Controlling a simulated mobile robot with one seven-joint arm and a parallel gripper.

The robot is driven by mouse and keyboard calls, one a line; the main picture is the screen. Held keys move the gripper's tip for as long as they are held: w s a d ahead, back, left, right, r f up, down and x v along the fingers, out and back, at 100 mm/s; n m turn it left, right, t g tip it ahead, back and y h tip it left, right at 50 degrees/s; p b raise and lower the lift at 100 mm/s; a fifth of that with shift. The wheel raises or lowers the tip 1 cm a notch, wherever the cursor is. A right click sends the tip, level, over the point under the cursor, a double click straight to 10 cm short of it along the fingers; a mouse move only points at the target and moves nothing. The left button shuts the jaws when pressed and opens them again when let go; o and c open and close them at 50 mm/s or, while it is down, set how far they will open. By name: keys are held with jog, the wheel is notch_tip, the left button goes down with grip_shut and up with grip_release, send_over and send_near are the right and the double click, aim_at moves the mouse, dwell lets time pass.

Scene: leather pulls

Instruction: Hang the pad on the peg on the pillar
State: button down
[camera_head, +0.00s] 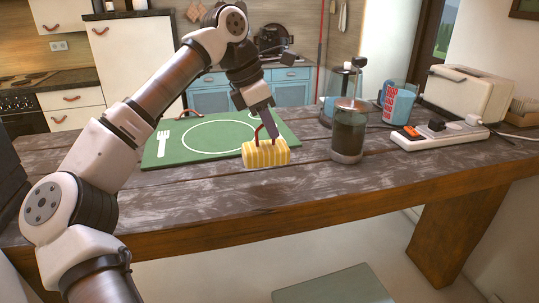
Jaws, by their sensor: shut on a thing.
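A small yellow-and-white striped pad (265,154) is at the front right corner of the green mat, just over the wooden table. A dark red strip, perhaps its loop, rises from its top left. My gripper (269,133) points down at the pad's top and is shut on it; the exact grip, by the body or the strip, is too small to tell. I cannot tell whether the pad touches the table. I cannot make out a peg or say which upright is the pillar.
The green mat (167,150) lies on the wooden table (215,200). A dark glass press (348,135) with a tall plunger stands right of the pad. Blue cups (400,104), a power strip (455,133) and a cream toaster (470,92) are farther right. A green seat (335,287) is below the front edge.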

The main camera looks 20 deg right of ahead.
aim_at(265, 145)
jog(key=shift+f+p, duration=0.5)
jog(key=shift+f, duration=3)
jog(key=shift+f, duration=0.15)
jog(key=c, duration=1.6)
grip_release()
jog(key=shift+o, duration=0.2)
